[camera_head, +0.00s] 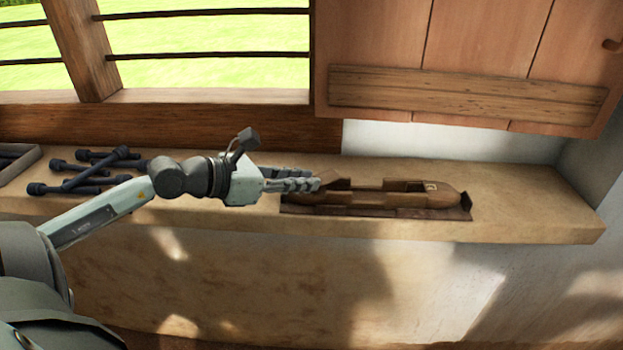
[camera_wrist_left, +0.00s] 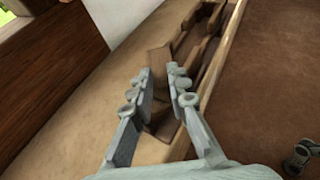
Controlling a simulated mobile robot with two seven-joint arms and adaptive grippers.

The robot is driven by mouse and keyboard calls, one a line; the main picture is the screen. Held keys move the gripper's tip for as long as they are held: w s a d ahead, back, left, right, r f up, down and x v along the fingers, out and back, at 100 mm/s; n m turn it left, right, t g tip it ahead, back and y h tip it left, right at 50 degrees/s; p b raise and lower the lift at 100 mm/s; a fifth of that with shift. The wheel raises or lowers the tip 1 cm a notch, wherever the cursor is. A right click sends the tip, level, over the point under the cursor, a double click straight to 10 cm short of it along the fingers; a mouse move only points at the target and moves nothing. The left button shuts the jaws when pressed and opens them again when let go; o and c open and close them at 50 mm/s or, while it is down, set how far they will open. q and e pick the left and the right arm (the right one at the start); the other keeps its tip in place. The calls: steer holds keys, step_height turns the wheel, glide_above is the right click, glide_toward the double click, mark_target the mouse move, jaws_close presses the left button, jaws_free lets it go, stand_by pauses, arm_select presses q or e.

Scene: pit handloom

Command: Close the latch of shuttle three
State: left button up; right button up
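A brown wooden shuttle (camera_head: 400,197) lies lengthwise on a dark brown base (camera_head: 455,213) on the ledge. Its long hollow also shows in the left wrist view (camera_wrist_left: 211,66). A raised flap-like piece (camera_head: 340,183) stands tilted at the shuttle's left end; it may be the latch. My left gripper (camera_head: 318,181) reaches in from the left, its fingertips at that end. In the left wrist view, its fingers (camera_wrist_left: 160,73) are partly apart, with brown wood beyond and between them. I cannot tell whether they touch it.
Several dark spools (camera_head: 90,168) lie on the ledge (camera_head: 540,205) behind and left of my left arm. A grey tray (camera_head: 22,168) stands at the far left. A barred window is behind, and wooden panels (camera_head: 470,45) hang above. The ledge's right end is clear.

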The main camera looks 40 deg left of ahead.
arm_select(q)
steer(key=shift+x, duration=1.15)
jaws_close()
